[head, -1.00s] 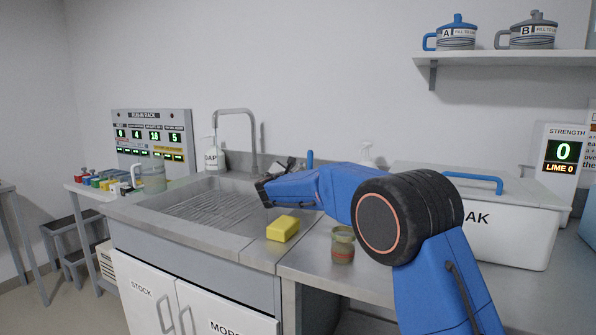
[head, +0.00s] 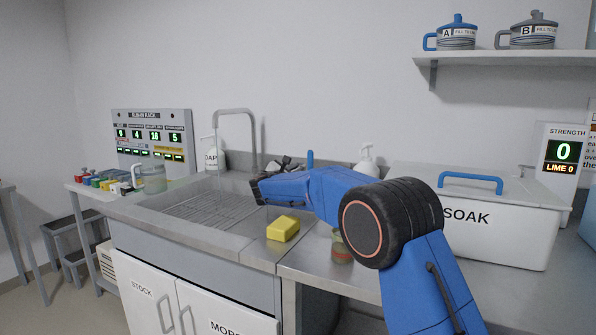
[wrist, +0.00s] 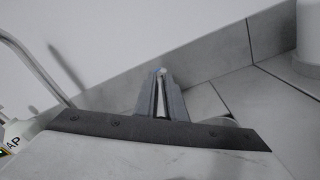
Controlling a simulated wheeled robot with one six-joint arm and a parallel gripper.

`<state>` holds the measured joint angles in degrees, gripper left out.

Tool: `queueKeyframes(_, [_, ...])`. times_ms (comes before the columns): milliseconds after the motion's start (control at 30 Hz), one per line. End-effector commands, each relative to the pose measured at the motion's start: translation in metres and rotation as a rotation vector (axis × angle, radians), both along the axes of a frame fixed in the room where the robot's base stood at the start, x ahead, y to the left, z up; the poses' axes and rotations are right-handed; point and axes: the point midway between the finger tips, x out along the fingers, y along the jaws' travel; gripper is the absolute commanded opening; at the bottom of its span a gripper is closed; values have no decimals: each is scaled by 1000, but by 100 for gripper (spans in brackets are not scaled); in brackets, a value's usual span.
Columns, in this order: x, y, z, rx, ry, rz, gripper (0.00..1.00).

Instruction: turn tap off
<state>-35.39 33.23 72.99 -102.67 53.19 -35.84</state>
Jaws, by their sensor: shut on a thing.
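The tap's tall grey spout (head: 236,112) rises behind the sink and also shows at the left of the wrist view (wrist: 38,72). A thin, pale vertical line like running water (head: 217,165) drops from its mouth toward the basin. My gripper (head: 283,163) is at the sink's back edge, right of the spout. In the wrist view my gripper (wrist: 161,92) is shut on a thin pale piece (wrist: 161,98), seemingly the tap lever, whose tip shows between the fingers. The lever's base is hidden.
A yellow sponge (head: 283,228) lies at the sink's front right edge, near a small jar (head: 341,248). A white SOAK box (head: 535,232) stands at right. A soap bottle (head: 211,158) stands behind the sink, and a clear jug (head: 152,178) is at left.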

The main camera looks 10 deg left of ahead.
Motion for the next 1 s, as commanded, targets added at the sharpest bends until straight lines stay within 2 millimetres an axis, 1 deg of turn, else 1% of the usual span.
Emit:
queueKeyframes(33, [1,4,0,1,-2,-25,0])
queueKeyframes(267, [2,8,1,1,-1,-115,0])
queueKeyframes(633, [2,7,1,1,0,-128,0])
queueKeyframes(667, [2,7,1,1,0,-128,18])
queueKeyframes(700, [2,8,1,1,0,-128,27])
queueKeyframes(733, [2,8,1,1,0,-128,29])
queueKeyframes(1000, [1,8,1,0,0,-127,29])
